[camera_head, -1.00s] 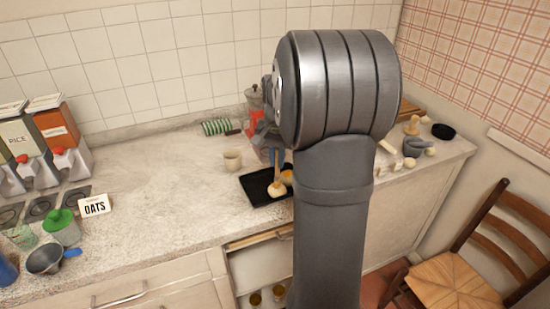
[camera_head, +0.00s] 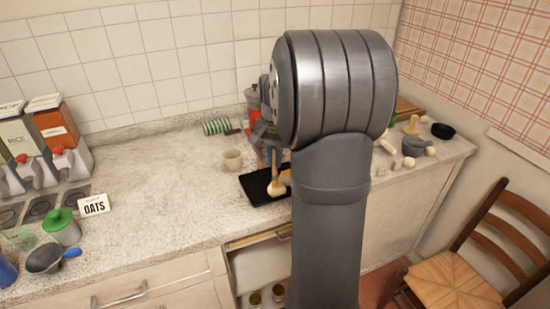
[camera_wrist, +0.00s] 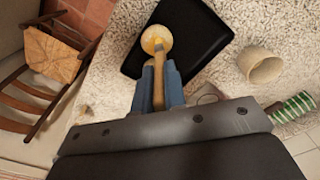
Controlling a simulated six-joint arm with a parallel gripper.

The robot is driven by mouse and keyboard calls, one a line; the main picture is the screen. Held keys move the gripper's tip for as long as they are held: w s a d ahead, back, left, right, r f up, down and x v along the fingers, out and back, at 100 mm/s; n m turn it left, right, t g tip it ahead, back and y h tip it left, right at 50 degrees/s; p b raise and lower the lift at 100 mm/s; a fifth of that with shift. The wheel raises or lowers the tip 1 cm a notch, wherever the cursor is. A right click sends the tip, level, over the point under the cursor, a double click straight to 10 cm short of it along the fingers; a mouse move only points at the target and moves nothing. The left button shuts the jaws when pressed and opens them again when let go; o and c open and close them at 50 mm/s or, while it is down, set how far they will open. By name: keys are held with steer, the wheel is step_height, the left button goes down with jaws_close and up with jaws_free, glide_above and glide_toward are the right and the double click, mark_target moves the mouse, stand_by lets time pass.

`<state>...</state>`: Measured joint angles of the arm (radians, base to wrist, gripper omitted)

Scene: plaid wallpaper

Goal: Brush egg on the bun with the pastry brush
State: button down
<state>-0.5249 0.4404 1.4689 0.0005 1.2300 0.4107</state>
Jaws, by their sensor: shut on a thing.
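My gripper (camera_wrist: 158,84) has blue fingertips and is shut on the wooden handle of the pastry brush (camera_wrist: 158,96). In the head view the brush handle (camera_head: 275,162) stands nearly upright and ends in a pale, rounded head (camera_head: 276,189) low over the black tray (camera_head: 258,185). A golden round thing, apparently the bun (camera_head: 286,177), is right beside it and partly hidden by my arm. In the wrist view the bun (camera_wrist: 157,33) and the brush head overlap over the tray (camera_wrist: 206,35); whether they touch I cannot tell. I see no egg clearly.
A beige cup (camera_head: 232,160) stands just left of the tray, also in the wrist view (camera_wrist: 262,66). A green striped roll (camera_head: 216,127) lies behind. A mortar (camera_head: 414,146) and small items are at the right. The counter's left middle is clear. My arm hides the centre.

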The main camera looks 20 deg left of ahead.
steer(key=shift+d, duration=0.8)
steer(key=shift+a, duration=0.1)
steer(key=shift+a, duration=0.8)
steer(key=shift+d, duration=0.15)
stand_by(0.3)
